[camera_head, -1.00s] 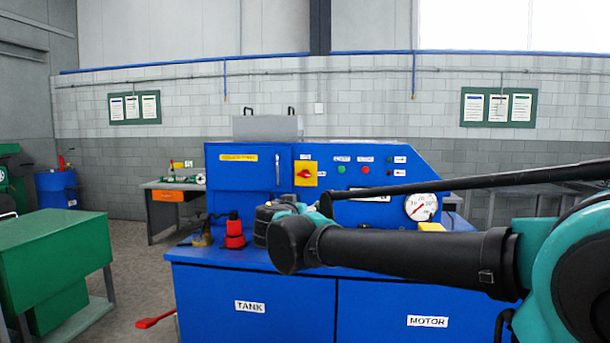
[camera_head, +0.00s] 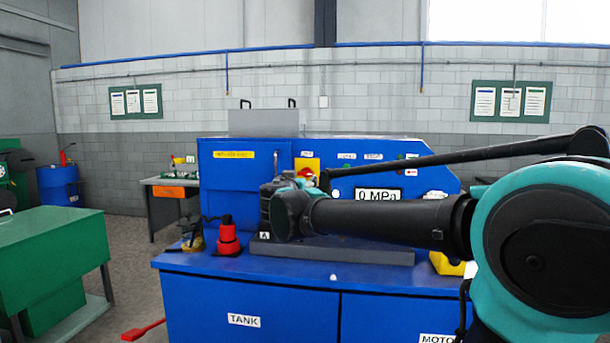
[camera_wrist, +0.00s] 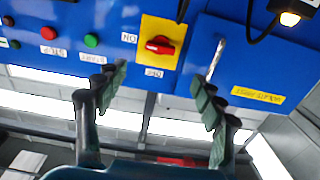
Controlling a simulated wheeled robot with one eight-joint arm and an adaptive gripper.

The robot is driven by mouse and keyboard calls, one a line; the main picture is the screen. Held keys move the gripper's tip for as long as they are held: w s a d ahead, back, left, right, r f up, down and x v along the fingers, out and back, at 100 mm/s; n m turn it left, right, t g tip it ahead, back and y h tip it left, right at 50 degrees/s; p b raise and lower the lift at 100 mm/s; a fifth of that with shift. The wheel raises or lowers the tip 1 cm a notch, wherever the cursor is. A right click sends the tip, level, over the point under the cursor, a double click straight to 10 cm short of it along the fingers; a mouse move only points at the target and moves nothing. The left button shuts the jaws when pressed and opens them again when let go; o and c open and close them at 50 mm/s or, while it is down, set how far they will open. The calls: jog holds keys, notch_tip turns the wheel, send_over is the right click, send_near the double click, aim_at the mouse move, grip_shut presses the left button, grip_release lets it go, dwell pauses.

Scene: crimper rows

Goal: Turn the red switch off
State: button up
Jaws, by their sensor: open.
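The red switch (camera_wrist: 160,45) is a rotary knob on a yellow plate (camera_wrist: 175,28) on the blue panel, which appears upside down in the wrist view. Its handle lies roughly sideways, with an ON label on its left and an OFF label below. My gripper (camera_wrist: 160,84) is open and empty, its fingers apart below the plate on either side of it. No contact with the switch shows. In the head view the switch (camera_head: 305,173) is partly hidden behind my arm, and my gripper is mostly hidden there.
A green button (camera_wrist: 92,40) and a red button (camera_wrist: 49,33) sit left of the switch in the wrist view. A metal handle (camera_wrist: 217,57) stands to its right. In the head view, a red item (camera_head: 228,238) stands on the blue bench, with a green cabinet (camera_head: 50,250) at left.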

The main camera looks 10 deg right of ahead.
jog(key=x, duration=1.1)
jog(key=shift+w, duration=0.3)
jog(key=shift+d+f, duration=0.1)
jog(key=shift+c, duration=0.6)
jog(key=c, duration=1)
jog(key=shift+c, duration=0.2)
jog(key=shift+n, duration=0.4)
jog(key=shift+f+n, duration=0.15)
jog(key=shift+n, duration=8.35)
